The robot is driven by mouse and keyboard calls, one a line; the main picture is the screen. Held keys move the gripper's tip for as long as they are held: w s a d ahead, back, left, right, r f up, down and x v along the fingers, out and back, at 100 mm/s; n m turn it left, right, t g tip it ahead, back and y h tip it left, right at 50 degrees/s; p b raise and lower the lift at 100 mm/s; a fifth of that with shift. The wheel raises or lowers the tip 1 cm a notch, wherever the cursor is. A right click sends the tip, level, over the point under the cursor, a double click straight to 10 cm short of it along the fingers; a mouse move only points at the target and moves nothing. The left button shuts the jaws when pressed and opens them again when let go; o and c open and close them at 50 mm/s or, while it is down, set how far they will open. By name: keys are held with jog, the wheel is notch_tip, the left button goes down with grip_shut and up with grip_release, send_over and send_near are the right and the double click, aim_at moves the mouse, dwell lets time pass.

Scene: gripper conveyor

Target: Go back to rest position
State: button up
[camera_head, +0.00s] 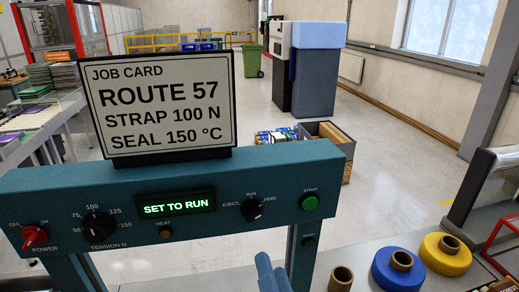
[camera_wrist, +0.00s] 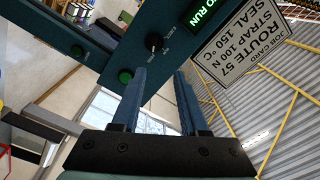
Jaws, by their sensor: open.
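My gripper (camera_wrist: 160,76) is open and empty in the wrist view, its two blue fingers apart with nothing between them. It is near the teal control panel (camera_head: 180,180), which also fills the top of the wrist view. In the head view only a blue part of my gripper shows at the bottom, below the panel. The panel's display (camera_head: 177,204) reads SET TO RUN in green. The panel has a red power switch (camera_head: 34,237), a tension dial (camera_head: 99,224), a run selector (camera_head: 251,210) and a green strap button (camera_head: 310,203). A job card (camera_head: 160,103) stands on top.
Blue (camera_head: 398,270) and yellow (camera_head: 446,255) tape rolls and a small brown core (camera_head: 341,279) sit at the bottom right. An open carton (camera_head: 330,135) stands on the floor behind the panel. A green bin (camera_head: 253,60) is farther back. Open floor lies between.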

jog(key=w+a+r+n+t+h, duration=0.1)
jog(key=w+r+n+t, duration=0.15)
jog(key=r, duration=0.65)
jog(key=w+r+n+t, duration=0.15)
jog(key=r+n, duration=0.25)
jog(key=r, duration=0.5)
jog(key=s+a+r+n+t+h, duration=0.1)
jog(key=s+r+t, duration=0.4)
jog(key=r, duration=1)
jog(key=shift+s+a+r+n+h, duration=0.2)
jog(key=shift+s+n+h, duration=0.25)
jog(key=shift+n+h, duration=0.45)
